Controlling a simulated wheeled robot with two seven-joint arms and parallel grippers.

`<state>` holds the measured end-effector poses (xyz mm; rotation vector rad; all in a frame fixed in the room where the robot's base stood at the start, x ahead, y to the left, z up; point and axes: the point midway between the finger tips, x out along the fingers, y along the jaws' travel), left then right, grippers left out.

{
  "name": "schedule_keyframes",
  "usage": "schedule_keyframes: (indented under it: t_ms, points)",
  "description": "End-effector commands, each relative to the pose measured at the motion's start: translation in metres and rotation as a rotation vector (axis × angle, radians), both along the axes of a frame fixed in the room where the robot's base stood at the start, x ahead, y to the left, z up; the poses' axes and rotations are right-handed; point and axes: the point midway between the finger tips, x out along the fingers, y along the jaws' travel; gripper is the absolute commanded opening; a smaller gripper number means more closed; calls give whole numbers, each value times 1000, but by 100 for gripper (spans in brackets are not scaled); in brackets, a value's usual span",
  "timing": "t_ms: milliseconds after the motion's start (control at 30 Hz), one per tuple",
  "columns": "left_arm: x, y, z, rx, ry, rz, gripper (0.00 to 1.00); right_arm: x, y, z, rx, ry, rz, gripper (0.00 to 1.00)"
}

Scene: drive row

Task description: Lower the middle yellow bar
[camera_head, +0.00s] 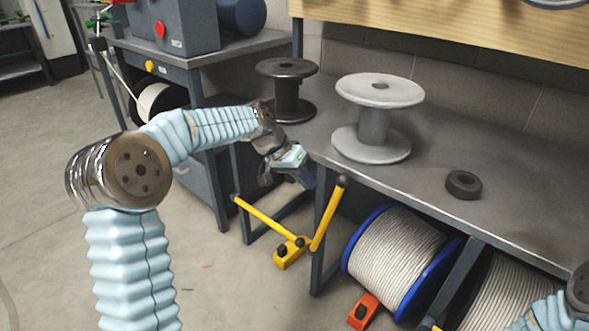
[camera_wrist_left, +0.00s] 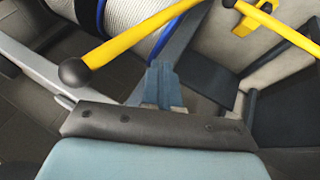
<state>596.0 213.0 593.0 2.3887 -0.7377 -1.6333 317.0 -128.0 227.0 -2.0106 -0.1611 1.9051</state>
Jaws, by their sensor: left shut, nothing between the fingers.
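I cannot tell which bar is the middle one. My left gripper (camera_head: 307,180) is shut and empty, just left of the right bar's ball. In the left wrist view, the gripper (camera_wrist_left: 161,72) points down past a yellow bar (camera_wrist_left: 130,43) whose ball lies to the left. Contact is not clear. My right gripper is out of view.
A grey bench (camera_head: 440,165) carries a pale spool (camera_head: 375,125), a dark spool (camera_head: 287,90) and a black ring (camera_head: 463,184). Below it are a blue-rimmed cable drum (camera_head: 398,250) and an orange block (camera_head: 363,311). A bench leg (camera_head: 322,255) stands close behind the right bar. Floor at left is clear.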

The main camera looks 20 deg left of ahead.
Motion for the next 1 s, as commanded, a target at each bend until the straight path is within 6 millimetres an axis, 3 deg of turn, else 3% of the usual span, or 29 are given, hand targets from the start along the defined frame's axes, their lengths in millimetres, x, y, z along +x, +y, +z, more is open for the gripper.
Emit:
schedule_keyframes:
  t_ms: [67,300,833,1000]
  points:
    - [3,-10,-13,-1,1,-3,0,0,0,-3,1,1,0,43]
    - [-2,-39,-17,0,1,-2,0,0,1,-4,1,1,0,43]
    - [-2,-45,-18,4,-2,0,0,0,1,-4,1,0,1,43]
    - [2,-56,-18,36,-13,-4,0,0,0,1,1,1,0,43]
